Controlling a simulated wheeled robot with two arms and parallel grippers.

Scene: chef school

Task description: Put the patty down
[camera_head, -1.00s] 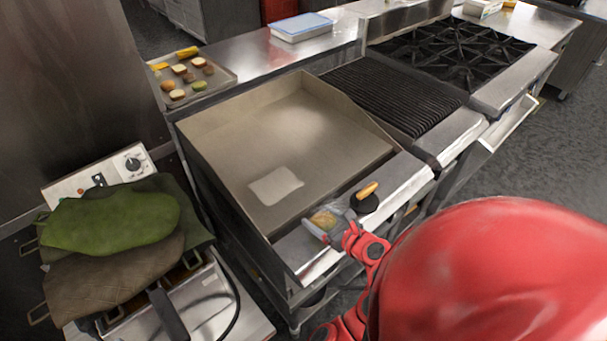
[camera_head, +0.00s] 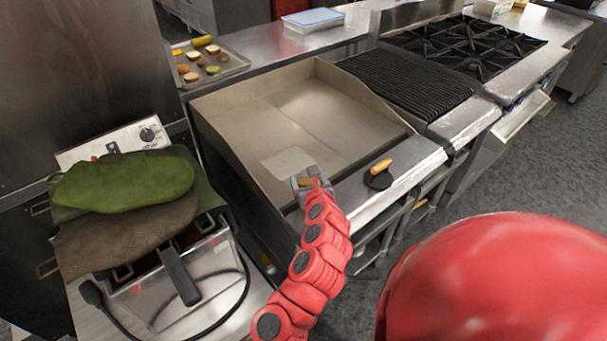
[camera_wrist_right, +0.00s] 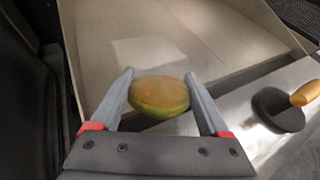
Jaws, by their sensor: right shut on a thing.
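My right gripper (camera_head: 306,183) is at the front edge of the flat griddle (camera_head: 330,110). In the right wrist view its two fingers (camera_wrist_right: 160,95) are on either side of a round brown-green patty (camera_wrist_right: 159,95) and hold it between their tips. The patty is over the griddle's front edge, and the griddle plate (camera_wrist_right: 200,35) lies beyond it. In the head view the patty is mostly hidden by the gripper. A pale square patch (camera_head: 287,162) shows on the griddle plate. My left gripper is not in view.
A round black press with a wooden handle (camera_head: 380,172) lies on the steel front ledge right of the gripper. A tray of food pieces (camera_head: 228,68) stands behind left. A grill (camera_head: 405,85) adjoins the griddle. Oven mitts (camera_head: 125,185) lie left. The griddle plate is clear.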

